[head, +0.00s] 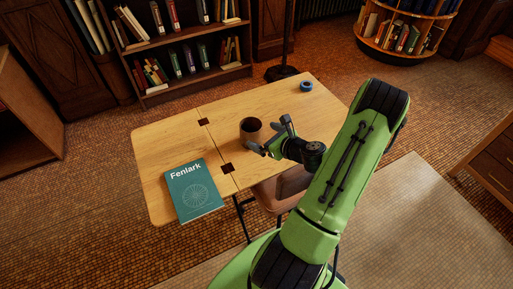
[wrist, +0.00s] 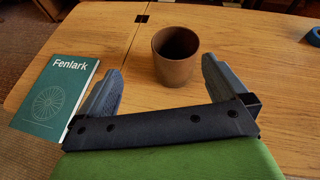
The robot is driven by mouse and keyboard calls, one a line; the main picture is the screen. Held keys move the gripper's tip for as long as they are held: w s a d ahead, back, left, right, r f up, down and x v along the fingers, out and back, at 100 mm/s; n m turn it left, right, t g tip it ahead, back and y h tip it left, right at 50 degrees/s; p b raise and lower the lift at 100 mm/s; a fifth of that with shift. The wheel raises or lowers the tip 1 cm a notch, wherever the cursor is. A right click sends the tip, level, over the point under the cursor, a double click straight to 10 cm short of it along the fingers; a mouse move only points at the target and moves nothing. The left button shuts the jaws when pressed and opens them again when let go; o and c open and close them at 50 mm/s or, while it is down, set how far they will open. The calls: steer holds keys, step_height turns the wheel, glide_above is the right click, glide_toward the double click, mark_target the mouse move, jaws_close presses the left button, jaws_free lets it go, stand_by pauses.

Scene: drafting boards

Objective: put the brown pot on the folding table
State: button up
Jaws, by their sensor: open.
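The brown pot (head: 251,129) stands upright on the folding table (head: 165,140), a little right of the table's centre seam. In the wrist view the pot (wrist: 175,57) is ahead of my gripper (wrist: 160,80), roughly between the lines of the two fingers, with wood visible between it and each finger. My gripper (head: 270,138) is open and empty, close to the pot in the head view. The table top also shows in the wrist view (wrist: 235,40). Whether any finger touches the pot is not clear in the head view.
A green Fenlark book (head: 193,190) lies at the table's front left. A blue roll (head: 306,86) lies near the far right corner. A brown chair (head: 283,187) stands partly under the near edge. Bookshelves (head: 185,47) stand behind.

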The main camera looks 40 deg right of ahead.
steer(key=w+a+r+n+g+y, duration=0.1)
steer(key=a+r+n+g, duration=0.15)
steer(key=a+n, duration=0.4)
steer(key=a+r+n+g+y, duration=0.2)
steer(key=a+r+n, duration=0.2)
steer(key=a+n, duration=0.25)
steer(key=w+a+r+n+g+y, duration=0.1)
steer(key=a+r+n+g, duration=0.15)
steer(key=a+n, duration=0.4)
steer(key=s+a+r+n+h, duration=0.1)
steer(key=s+a+r+n, duration=0.3)
steer(key=s+r+n, duration=0.2)
steer(key=s+a+r+n+h, duration=0.2)
steer(key=s+r+n, duration=0.4)
steer(key=s+n, duration=0.4)
steer(key=shift+s+a+g, duration=0.3)
steer(key=shift+s+a, duration=0.55)
steer(key=shift+s, duration=0.1)
